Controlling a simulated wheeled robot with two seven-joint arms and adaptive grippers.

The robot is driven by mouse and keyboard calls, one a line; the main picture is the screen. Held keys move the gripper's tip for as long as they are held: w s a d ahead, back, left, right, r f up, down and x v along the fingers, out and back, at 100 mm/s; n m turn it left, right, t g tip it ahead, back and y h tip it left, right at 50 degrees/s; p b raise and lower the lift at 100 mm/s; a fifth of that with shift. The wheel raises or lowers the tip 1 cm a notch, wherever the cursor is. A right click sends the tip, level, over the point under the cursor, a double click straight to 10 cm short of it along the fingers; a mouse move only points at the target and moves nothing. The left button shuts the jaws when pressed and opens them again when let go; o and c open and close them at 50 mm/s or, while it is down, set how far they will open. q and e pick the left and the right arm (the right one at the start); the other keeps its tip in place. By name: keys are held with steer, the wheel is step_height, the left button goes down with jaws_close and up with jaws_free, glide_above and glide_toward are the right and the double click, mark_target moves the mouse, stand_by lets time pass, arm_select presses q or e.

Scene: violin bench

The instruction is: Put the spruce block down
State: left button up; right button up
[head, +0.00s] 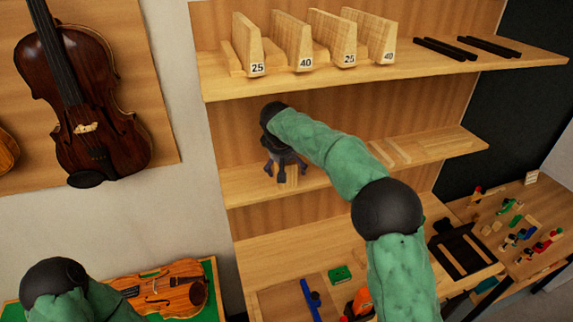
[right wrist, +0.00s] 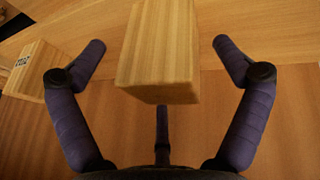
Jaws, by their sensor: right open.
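My right gripper (head: 284,172) is at the left part of the middle shelf (head: 243,187). A pale wooden block, which looks like the spruce block (head: 292,176), stands on that shelf between its fingers and is partly hidden by them in the head view. In the right wrist view the block (right wrist: 158,50) sits between the spread fingers of the gripper (right wrist: 160,52), with a visible gap on both sides. The gripper is open. My left arm shows at the bottom left, but its gripper is out of view.
Numbered wedge-shaped blocks (head: 292,45) stand on the upper shelf above my right gripper. Thin pale strips (head: 390,152) lie farther right on the middle shelf. A labelled block (right wrist: 28,72) shows at the left in the right wrist view. A violin (head: 172,288) lies on a green mat below.

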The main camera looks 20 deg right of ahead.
steer(key=shift+r, duration=0.1)
steer(key=shift+r, duration=0.2)
steer(key=shift+s+a+r, duration=0.3)
steer(key=shift+s+r, duration=0.15)
steer(key=shift+r, duration=0.15)
steer(key=shift+s+a+r, duration=0.3)
steer(key=shift+s+r, duration=0.15)
steer(key=shift+r, duration=0.15)
steer(key=s+a+b, duration=0.3)
steer(key=s+a, duration=0.2)
steer(key=s, duration=0.4)
steer(key=shift+s+a, duration=0.25)
steer(key=shift+a, duration=0.05)
